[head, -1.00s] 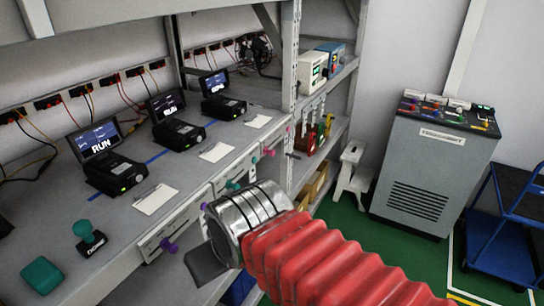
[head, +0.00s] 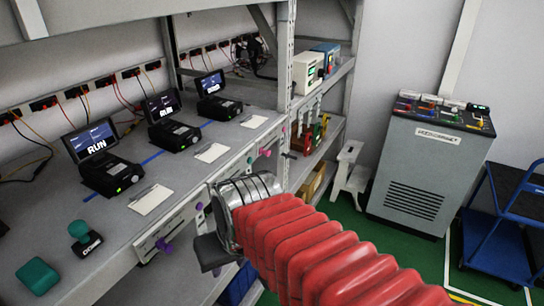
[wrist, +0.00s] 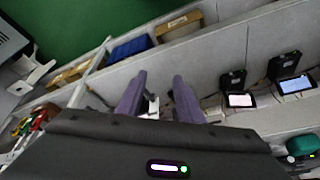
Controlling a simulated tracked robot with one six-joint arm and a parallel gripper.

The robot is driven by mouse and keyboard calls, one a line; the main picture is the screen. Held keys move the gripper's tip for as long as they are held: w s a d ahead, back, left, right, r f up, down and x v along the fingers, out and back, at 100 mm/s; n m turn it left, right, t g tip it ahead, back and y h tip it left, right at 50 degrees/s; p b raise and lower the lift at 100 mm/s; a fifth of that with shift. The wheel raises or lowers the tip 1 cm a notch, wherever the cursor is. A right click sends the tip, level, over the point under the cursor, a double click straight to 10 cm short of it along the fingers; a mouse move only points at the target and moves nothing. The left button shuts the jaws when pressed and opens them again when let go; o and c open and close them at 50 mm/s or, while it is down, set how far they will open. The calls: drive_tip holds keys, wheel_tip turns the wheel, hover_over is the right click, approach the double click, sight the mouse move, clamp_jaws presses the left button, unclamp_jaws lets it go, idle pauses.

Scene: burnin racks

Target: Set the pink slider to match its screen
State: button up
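A pink slider knob (head: 265,153) sticks out from the front edge of the bench in the head view. It is beyond my wrist and clear of it. Three screens stand on the bench: a near one (head: 90,142) reading RUN, a middle one (head: 162,105) and a far one (head: 210,83). Their fine detail is too small to read. In the wrist view my gripper (wrist: 158,85) has two purple fingers well apart, with small pale and dark parts of the bench front showing between them. I see nothing held. In the head view the fingers are mostly hidden by my wrist.
A purple knob (head: 163,245) and a teal knob (head: 250,160) also line the bench front. A green-handled stamp (head: 82,240) and a teal block (head: 38,275) lie on the near bench. A grey cabinet (head: 425,175), white step stool (head: 350,175) and blue cart (head: 500,230) stand right.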

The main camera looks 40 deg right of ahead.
drive_tip(key=d+f+m+g+y, duration=0.25)
drive_tip(key=d+f+m, duration=0.25)
drive_tip(key=f+m, duration=0.25)
drive_tip(key=m+t+h, duration=0.3)
drive_tip(key=m+t, duration=1.3)
drive_tip(key=m, duration=1.1)
approach(269, 154)
drive_tip(key=s, duration=0.5)
drive_tip(key=shift+s+a, duration=0.1)
drive_tip(key=w, duration=1.4)
drive_tip(key=shift+d, duration=0.3)
drive_tip(key=shift+s, duration=0.1)
clamp_jaws()
